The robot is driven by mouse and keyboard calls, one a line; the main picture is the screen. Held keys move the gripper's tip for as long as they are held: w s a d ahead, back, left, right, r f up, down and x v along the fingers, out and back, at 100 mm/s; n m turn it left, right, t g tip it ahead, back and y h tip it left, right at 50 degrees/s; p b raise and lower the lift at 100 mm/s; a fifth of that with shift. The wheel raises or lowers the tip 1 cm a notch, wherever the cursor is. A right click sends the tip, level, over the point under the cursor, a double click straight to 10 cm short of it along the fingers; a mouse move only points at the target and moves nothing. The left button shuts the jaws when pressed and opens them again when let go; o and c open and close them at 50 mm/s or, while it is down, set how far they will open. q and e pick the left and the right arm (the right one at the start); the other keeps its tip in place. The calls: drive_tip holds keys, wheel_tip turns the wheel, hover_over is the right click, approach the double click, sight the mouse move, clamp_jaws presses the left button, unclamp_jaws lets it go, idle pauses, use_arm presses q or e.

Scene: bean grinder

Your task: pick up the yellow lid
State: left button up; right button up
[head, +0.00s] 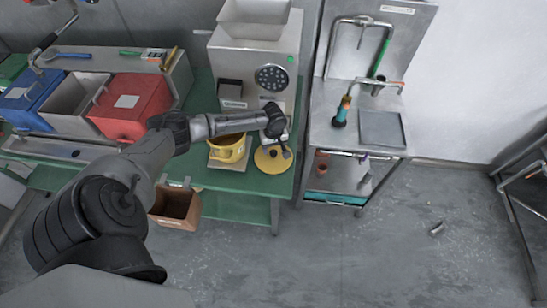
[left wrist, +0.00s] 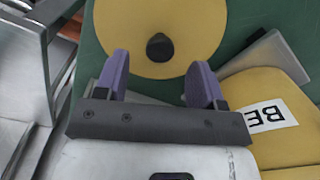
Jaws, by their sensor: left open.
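The yellow lid (head: 267,162) lies flat on the green table near its right edge. It is round with a black knob, and my left arm's end covers part of it in the head view. In the left wrist view the lid (left wrist: 125,38) fills the top middle, with its knob (left wrist: 160,46) facing me. My left gripper (left wrist: 159,65) is open, its two purple fingers apart and pointing toward the lid, one to each side of the knob's line. The knob is just beyond the fingertips, and nothing is between the fingers. My right gripper is not in view.
A yellow container (head: 229,150) with a label stands left of the lid, close to the gripper; it also shows in the left wrist view (left wrist: 275,150). A grinder machine (head: 250,60) stands behind. A metal sink stand (head: 345,135) is to the right, and colored bins (head: 130,105) are left.

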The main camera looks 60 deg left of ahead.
use_arm(q)
drive_tip(key=shift+f, duration=1.1)
clamp_jaws()
